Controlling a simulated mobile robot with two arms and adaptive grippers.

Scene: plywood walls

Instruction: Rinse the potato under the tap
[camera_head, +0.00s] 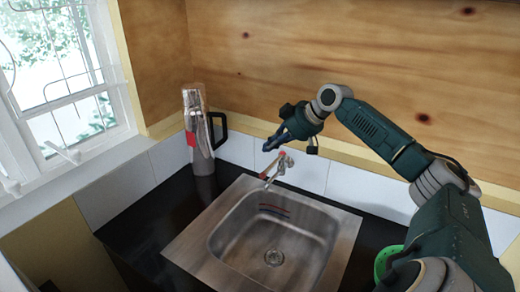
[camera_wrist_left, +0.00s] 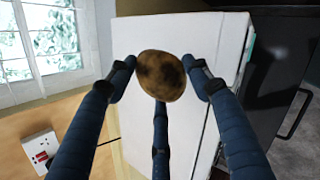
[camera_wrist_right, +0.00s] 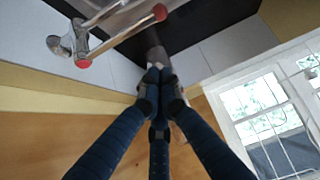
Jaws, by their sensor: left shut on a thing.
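The brown potato (camera_wrist_left: 161,75) shows in the left wrist view, held between the fingertips of my left gripper (camera_wrist_left: 160,78), which is shut on it. The left gripper and potato are outside the head view. The tap (camera_head: 280,168) with red parts stands at the back edge of the steel sink (camera_head: 345,235); no water shows from it. My right gripper (camera_head: 277,143) is just above and beside the tap. In the right wrist view its fingertips (camera_wrist_right: 158,82) are together with nothing between them, and the tap (camera_wrist_right: 85,42) lies off to the upper left, apart from them.
A silver flask (camera_head: 200,135) with a black handle stands behind the sink at left. A green object (camera_head: 386,262) is right of the sink, partly hidden by my right arm. A window (camera_head: 65,75) is at left. The dark counter (camera_head: 150,235) left of the sink is clear.

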